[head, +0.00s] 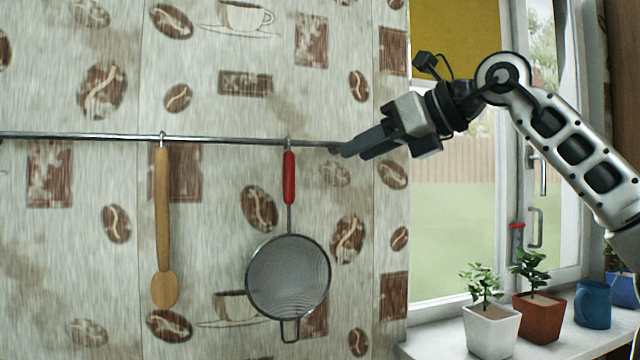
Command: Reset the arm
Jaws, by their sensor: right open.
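My right arm comes in from the right in the head view. Its gripper (352,152) points left and slightly down, in front of the right end of the metal rail (80,136). The jaws are open and nothing shows between them. The gripper is to the right of the red-handled strainer (288,277) and apart from it. My left gripper is not in view.
A wooden spoon (163,230) and the strainer hang from the rail on the coffee-patterned wall. A window (455,220) is behind my right arm. On the sill stand a white plant pot (491,331), a brown plant pot (538,318) and a blue mug (594,305).

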